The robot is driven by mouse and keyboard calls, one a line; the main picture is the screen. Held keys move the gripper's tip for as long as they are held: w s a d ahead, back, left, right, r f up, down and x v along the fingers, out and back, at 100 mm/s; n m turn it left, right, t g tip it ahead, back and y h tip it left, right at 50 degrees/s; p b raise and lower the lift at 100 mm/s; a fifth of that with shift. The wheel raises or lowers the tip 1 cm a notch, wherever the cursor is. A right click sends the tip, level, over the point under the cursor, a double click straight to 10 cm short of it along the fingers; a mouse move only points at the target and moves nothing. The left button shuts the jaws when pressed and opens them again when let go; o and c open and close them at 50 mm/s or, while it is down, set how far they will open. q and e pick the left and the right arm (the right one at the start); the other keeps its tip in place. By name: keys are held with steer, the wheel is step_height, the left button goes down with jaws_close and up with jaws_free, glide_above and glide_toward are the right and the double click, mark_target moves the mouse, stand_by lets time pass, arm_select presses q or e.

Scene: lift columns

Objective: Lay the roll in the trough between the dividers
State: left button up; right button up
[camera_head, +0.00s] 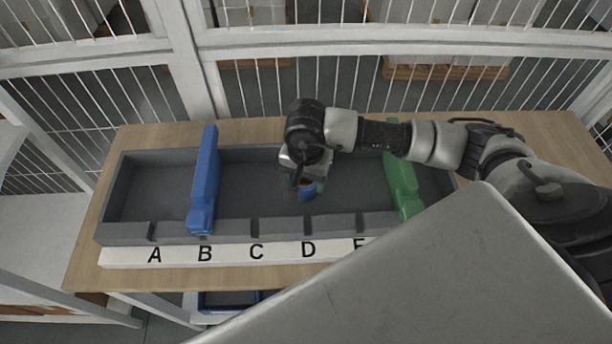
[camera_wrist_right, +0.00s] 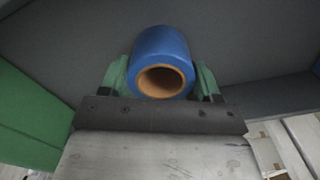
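The blue roll (camera_wrist_right: 162,46) has a brown cardboard core and lies between the green fingertips of my right gripper (camera_wrist_right: 161,80), which appear to touch both its sides. In the head view the roll (camera_head: 308,193) is partly hidden under my right gripper (camera_head: 304,189). It is over or in the grey trough (camera_head: 262,188), between the blue divider (camera_head: 205,178) at slot B and the green divider (camera_head: 403,185) near slot E. I cannot tell whether the roll touches the trough floor. My left gripper is not in view.
The trough stands on a wooden table (camera_head: 85,262), with a white strip lettered from A along its front. White wire fencing (camera_head: 330,45) runs behind the table. The trough is empty left of the blue divider. A blue-rimmed bin (camera_head: 228,306) sits below the table front.

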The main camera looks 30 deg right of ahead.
steer(key=o, duration=0.3)
steer(key=shift+o, duration=0.2)
steer(key=shift+r, duration=0.15)
steer(key=shift+r+p, duration=0.25)
steer(key=shift+p, duration=0.2)
step_height(320, 180, up, 12)
steer(key=b, duration=0.2)
steer(key=shift+b, duration=0.35)
steer(key=shift+s+f, duration=0.1)
